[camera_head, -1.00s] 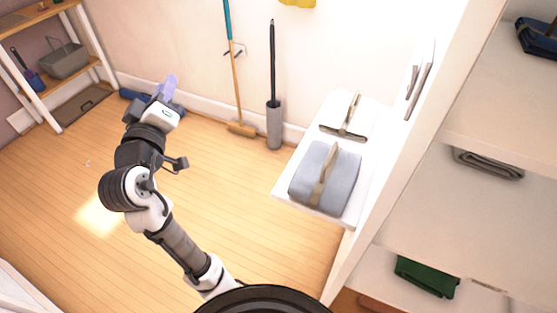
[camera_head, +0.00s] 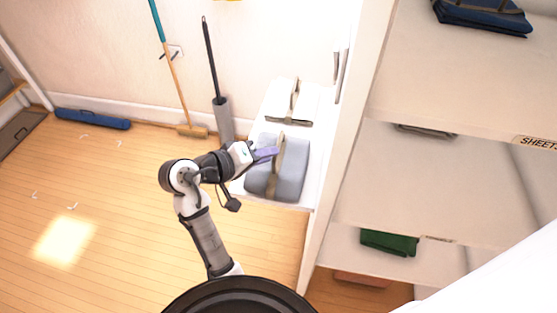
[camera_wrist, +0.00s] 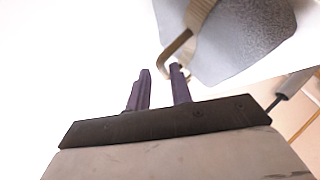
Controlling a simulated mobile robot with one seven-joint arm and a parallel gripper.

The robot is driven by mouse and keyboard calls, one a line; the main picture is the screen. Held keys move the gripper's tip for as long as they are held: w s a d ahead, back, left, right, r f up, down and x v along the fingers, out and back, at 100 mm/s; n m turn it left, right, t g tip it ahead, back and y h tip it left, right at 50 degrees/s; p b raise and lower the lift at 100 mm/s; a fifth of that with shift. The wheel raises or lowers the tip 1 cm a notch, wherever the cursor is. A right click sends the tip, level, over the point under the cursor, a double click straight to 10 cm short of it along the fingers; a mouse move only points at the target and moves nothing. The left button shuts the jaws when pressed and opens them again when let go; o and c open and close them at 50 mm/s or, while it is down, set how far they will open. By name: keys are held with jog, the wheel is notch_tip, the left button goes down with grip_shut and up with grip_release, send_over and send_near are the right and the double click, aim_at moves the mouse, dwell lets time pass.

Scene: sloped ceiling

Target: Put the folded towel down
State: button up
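My gripper (camera_head: 265,153) is at the left of a grey-blue block-like item with a tan strap or handle (camera_head: 290,175), on a white ledge (camera_head: 306,115). In the wrist view, my two purple fingers (camera_wrist: 160,88) stand apart with nothing between them. The grey-blue item (camera_wrist: 235,40) and its tan strap (camera_wrist: 178,50) are just beyond the fingertips; I cannot tell if they touch. No towel is in my gripper. Folded cloths lie on the shelves at right: navy (camera_head: 484,16), grey (camera_head: 425,130) and green (camera_head: 388,242). I cannot tell which is the towel.
A second tan-handled item (camera_head: 291,108) sits behind on the ledge. A white shelf unit (camera_head: 470,80) with a "SHEETS" label fills the right. A broom (camera_head: 172,70) and a black-handled tool in a grey holder (camera_head: 222,118) lean by the wall. Floor at left is mostly clear.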

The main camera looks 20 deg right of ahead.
aim_at(281, 160)
jog(key=p+x, duration=0.1)
jog(key=x, duration=0.4)
jog(key=shift+w+r+p, duration=0.1)
jog(key=shift+p, duration=0.25)
jog(key=shift+w+d+f, duration=0.15)
jog(key=shift+d+f, duration=0.15)
jog(key=shift+d, duration=0.05)
grip_shut()
